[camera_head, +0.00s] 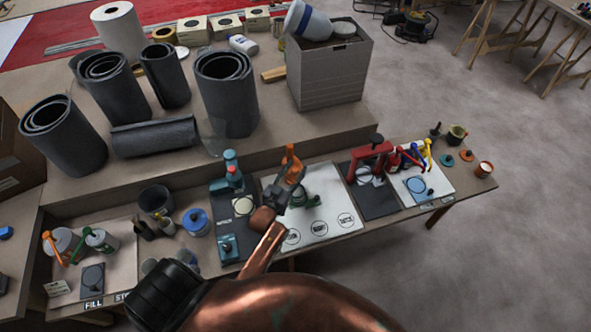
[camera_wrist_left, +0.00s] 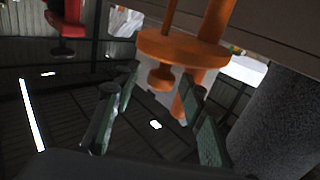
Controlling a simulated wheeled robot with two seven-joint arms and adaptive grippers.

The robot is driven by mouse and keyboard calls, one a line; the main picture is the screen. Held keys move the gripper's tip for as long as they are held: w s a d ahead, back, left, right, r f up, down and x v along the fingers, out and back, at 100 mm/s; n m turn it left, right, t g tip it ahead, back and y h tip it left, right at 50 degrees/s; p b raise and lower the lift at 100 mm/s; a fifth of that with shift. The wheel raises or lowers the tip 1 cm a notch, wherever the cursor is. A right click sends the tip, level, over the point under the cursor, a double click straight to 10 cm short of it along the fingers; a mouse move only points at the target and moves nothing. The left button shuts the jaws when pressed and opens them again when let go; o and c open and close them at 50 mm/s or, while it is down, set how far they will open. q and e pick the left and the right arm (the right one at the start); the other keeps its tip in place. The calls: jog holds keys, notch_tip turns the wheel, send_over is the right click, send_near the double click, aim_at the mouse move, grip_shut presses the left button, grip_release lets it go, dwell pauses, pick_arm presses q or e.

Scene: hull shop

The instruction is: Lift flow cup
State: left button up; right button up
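My left gripper (camera_head: 284,190) reaches over the white labelled sheet on the bench. An orange upright part (camera_head: 292,163) stands just beyond its fingertips, with a dark green part (camera_head: 303,193) beside them. In the left wrist view the fingers (camera_wrist_left: 155,105) are spread apart. A round orange flange with a short knob (camera_wrist_left: 165,58) and an orange rod lie between or just past them; contact is unclear. I cannot tell for sure which item is the flow cup. My right gripper is not in view.
A blue device (camera_head: 232,168) stands left of the sheet, and a red stand (camera_head: 371,162) stands right of it. A blue-lidded tin (camera_head: 196,221) and a dark pot (camera_head: 156,200) are farther left. Dark rolls (camera_head: 227,92) and a grey box (camera_head: 330,75) stand behind.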

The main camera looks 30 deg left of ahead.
pick_arm(q)
jog(key=shift+w, duration=0.15)
jog(key=c, duration=0.7)
grip_shut()
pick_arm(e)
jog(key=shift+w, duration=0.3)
